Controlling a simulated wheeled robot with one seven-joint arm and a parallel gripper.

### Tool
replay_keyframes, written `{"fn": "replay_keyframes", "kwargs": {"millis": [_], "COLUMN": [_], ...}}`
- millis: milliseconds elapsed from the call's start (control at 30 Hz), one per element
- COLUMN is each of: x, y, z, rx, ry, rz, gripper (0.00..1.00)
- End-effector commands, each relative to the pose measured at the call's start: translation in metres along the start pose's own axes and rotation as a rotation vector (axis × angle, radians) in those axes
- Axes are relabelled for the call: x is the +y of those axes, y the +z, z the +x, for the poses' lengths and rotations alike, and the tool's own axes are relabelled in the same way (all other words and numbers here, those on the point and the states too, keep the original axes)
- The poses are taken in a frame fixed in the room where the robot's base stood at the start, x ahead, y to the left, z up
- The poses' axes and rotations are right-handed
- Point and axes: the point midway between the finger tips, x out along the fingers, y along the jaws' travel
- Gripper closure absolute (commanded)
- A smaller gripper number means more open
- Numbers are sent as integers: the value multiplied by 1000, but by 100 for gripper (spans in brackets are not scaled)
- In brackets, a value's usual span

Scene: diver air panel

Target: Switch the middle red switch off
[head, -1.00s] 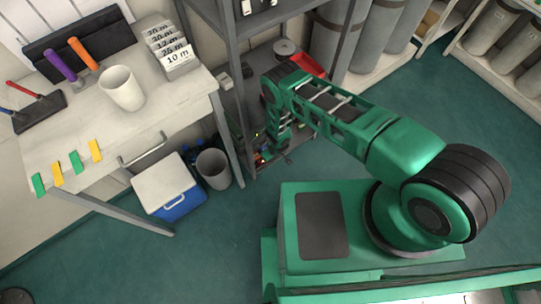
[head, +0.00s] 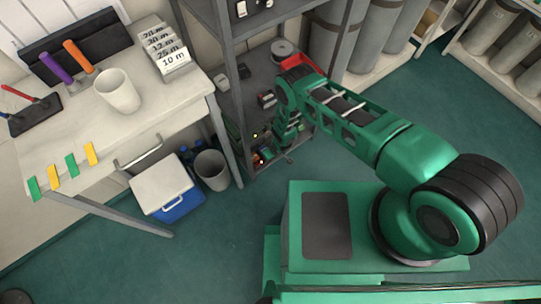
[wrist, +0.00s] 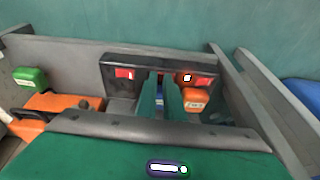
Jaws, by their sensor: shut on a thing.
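A dark switch panel (wrist: 118,88) stands ahead in the wrist view. A red switch (wrist: 124,73) shows at its left, and another red switch (wrist: 205,81) at its right beside a small white light (wrist: 187,77). My gripper (wrist: 161,84) reaches the panel between these two. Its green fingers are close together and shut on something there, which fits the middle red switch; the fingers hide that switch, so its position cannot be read. In the head view my arm reaches down to the low shelf, and the gripper is mostly hidden there.
Orange blocks with a green one (wrist: 30,77) and an orange one (wrist: 194,99) flank the panel. Grey shelf posts (head: 227,135) frame the reach. A bin (head: 211,170), a blue cooler (head: 170,188) and a desk (head: 130,125) stand at left. Floor nearby is clear.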

Motion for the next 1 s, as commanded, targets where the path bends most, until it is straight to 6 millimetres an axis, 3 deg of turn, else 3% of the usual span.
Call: {"fn": "replay_keyframes", "kwargs": {"millis": [33,233,667,1000], "x": [-11,-23,-25,-12], "y": [4,4,3,-11], "z": [3,3,0,-51], "rx": [-3,-3,-4,3], "ry": [-13,-22,-23,9], "rz": [1,3,1,-9], "gripper": [100,100,100,100]}}
